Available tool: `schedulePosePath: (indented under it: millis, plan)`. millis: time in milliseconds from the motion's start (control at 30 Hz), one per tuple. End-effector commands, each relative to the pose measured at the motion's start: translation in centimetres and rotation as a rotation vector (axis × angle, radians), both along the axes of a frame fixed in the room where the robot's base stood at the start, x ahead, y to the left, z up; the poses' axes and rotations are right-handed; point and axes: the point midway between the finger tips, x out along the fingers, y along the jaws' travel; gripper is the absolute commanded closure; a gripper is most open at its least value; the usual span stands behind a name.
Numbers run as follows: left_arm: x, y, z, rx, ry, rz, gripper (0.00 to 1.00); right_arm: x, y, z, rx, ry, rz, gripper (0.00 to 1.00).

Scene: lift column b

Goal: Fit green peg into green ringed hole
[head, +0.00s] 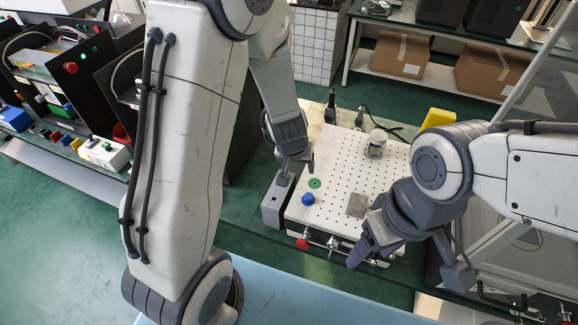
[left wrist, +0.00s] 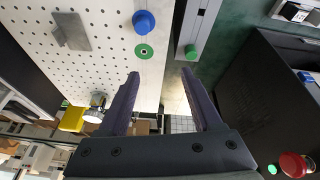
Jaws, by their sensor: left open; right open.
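The green peg (left wrist: 191,52) shows as a small green cylinder at the near end of a grey holder (left wrist: 200,20) in the left wrist view. The green ringed hole (left wrist: 144,51) lies on the white perforated board (left wrist: 110,55), left of the peg; its opening is dark. The ring also shows in the head view (head: 315,183). My left gripper (left wrist: 160,74) is open and empty, its right fingertip just short of the peg. In the head view my left gripper (head: 287,172) is over the holder and hides the peg. My right gripper (head: 362,250) is at the board's front edge, its fingertips unclear.
A blue knob (head: 308,199) stands beside the ring. A grey plate (head: 357,205) and a metal-and-glass fitting (head: 376,142) are on the board. A red knob (head: 302,244) sticks out at the front. A dark cabinet (left wrist: 265,100) stands right of the holder in the wrist view.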

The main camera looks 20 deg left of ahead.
Motion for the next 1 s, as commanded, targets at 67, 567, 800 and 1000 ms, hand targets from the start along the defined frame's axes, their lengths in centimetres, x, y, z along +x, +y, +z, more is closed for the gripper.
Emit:
schedulePosePath:
  millis: [67, 567, 800, 1000]
  plan:
    - [0.9, 2.8, -1.2, 0.033, -0.012, 0.079, 0.34, 0.0, 0.0, 0.5, 0.000, 0.000, 0.000, 0.36]
    - [3.4, 5.8, -7.3, 0.079, -0.025, 0.142, 0.34, 0.0, 0.0, -2.0, 0.000, 0.000, -0.001, 0.36]
    - [4.3, 6.0, -9.9, 0.079, -0.021, 0.141, 0.34, 0.0, 0.0, -2.7, 0.000, 0.000, 0.000, 0.36]
    - [5.2, 6.2, -11.9, 0.078, -0.023, 0.140, 0.34, 0.0, 0.0, -2.9, 0.000, 0.000, 0.000, 0.36]
